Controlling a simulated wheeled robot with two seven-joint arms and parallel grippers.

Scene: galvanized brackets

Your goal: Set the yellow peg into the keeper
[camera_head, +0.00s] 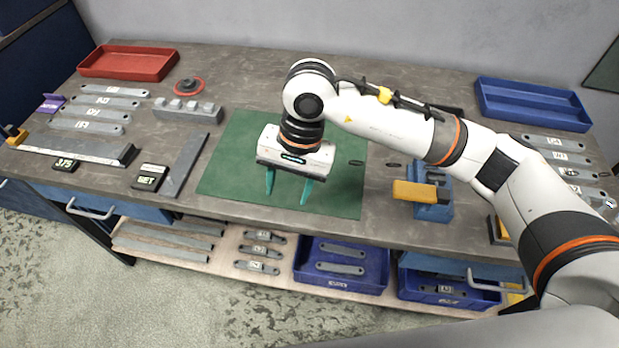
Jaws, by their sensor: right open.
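A yellow bar-shaped piece (415,191), which may be the yellow peg, lies across the front of a blue holder (437,207) to the right of the green mat. I cannot tell whether the blue holder is the keeper, or how the yellow piece is seated in it. My right gripper (288,190) points down over the green mat, left of the yellow piece and apart from it. Its two teal fingers are spread, with nothing seen between them. My left gripper is not in view.
The green mat (225,178) is bare around the gripper. A red tray (128,62) stands back left and a blue tray (533,104) back right. Grey brackets (95,113) lie at both sides. A grey stepped block (188,110) stands left of the mat. Blue bins (341,264) sit on the lower shelf.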

